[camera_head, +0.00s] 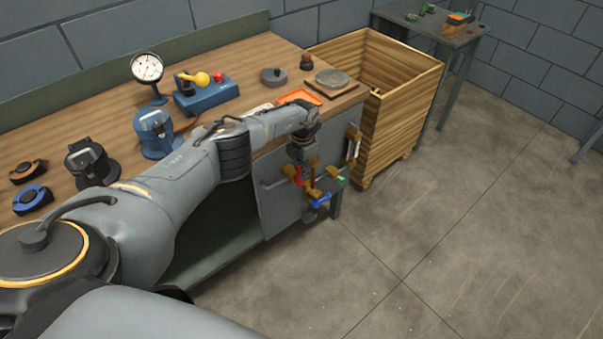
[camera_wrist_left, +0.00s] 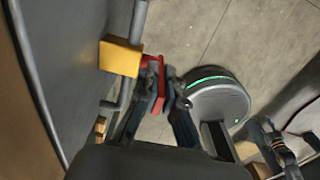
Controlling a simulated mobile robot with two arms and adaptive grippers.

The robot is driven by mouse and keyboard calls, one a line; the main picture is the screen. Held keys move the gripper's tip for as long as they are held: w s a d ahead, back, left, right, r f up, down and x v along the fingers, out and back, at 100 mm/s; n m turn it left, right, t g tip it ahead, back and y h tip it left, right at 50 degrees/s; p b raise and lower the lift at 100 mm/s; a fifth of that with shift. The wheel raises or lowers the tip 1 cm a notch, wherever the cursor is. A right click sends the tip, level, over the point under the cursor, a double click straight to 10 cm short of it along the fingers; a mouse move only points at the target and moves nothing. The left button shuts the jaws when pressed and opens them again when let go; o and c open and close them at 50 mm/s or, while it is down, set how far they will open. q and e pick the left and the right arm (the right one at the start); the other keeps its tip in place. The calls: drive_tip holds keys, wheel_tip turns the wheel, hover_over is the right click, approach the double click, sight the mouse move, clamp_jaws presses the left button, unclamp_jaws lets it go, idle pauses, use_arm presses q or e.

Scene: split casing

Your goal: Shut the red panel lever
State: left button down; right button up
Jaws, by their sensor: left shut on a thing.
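The red panel lever (camera_head: 290,170) is on the grey panel (camera_head: 275,206) below the front edge of the workbench. In the left wrist view the red lever (camera_wrist_left: 156,86) lies between my fingers, beside a yellow block on a grey bar. My left gripper (camera_head: 303,172) reaches down in front of the panel and is shut on the red lever. Its fingertips (camera_wrist_left: 162,82) show close against the red part. The gripper partly hides the lever in the head view. A dark gripper-like shape, perhaps my right gripper (camera_wrist_left: 272,140), shows at the lower right of the wrist view; its jaws are unclear.
A blue handle (camera_head: 320,201), a green part (camera_head: 340,180) and a white handle (camera_head: 352,149) sit close by. A wooden crate (camera_head: 410,110) stands right of the bench (camera_head: 115,110).

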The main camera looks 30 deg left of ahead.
use_arm(q)
drive_tip(key=shift+s+d+f, duration=0.1)
drive_tip(key=shift+s+f, duration=0.05)
drive_tip(key=c, duration=1.8)
unclamp_jaws()
drive_tip(key=shift+o, duration=0.2)
drive_tip(key=r, duration=1.2)
drive_tip(key=shift+w, duration=0.25)
